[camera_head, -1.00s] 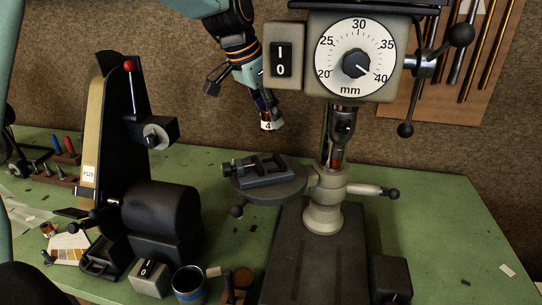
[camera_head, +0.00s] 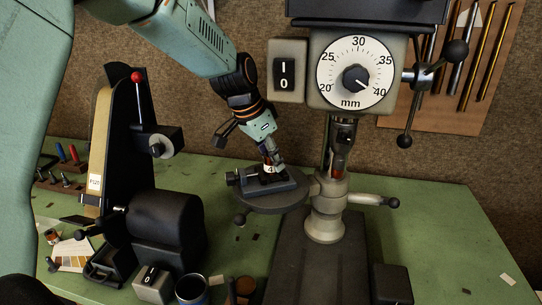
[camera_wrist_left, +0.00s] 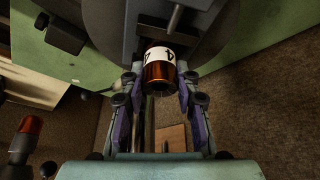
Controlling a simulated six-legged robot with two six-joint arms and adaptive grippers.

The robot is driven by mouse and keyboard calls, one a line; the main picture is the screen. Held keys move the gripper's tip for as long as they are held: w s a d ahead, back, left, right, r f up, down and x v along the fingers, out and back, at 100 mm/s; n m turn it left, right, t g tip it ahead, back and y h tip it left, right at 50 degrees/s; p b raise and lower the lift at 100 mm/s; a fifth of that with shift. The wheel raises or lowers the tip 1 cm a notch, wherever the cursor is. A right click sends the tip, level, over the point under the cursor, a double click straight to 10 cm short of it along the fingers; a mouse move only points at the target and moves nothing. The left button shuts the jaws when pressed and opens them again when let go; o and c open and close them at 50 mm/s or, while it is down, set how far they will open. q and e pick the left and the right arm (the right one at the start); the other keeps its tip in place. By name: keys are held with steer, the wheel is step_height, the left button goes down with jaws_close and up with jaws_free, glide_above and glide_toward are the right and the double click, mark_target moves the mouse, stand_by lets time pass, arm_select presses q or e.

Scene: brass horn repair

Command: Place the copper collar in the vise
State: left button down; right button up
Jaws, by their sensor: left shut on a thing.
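The copper collar (camera_wrist_left: 160,68) has a white band with a 4 on it. My left gripper (camera_wrist_left: 159,82) is shut on it, one finger on each side. In the head view the collar (camera_head: 269,170) is at the vise (camera_head: 272,186), which sits on the round drill press table (camera_head: 270,203). The gripper (camera_head: 270,160) comes down on it from above. In the wrist view the collar's far end is close to the grey vise (camera_wrist_left: 155,37). Whether it touches the jaws I cannot tell. My right gripper is not in view.
The drill press column (camera_head: 325,222) and its dial head (camera_head: 355,72) stand just right of my left arm. A black belt sander (camera_head: 160,225) stands to the left. A blue-rimmed can (camera_head: 191,289) is at the front.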

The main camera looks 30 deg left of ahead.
arm_select(q)
steer(key=shift+w+f, duration=0.15)
steer(key=shift+f, duration=0.55)
steer(key=c, duration=1.1)
jaws_free()
steer(key=shift+r, duration=0.15)
steer(key=shift+o, duration=0.6)
steer(key=v, duration=1.3)
steer(key=shift+w+b, duration=0.25)
steer(key=shift+b, duration=0.05)
steer(key=shift+s+r, duration=0.1)
steer(key=shift+s, duration=0.05)
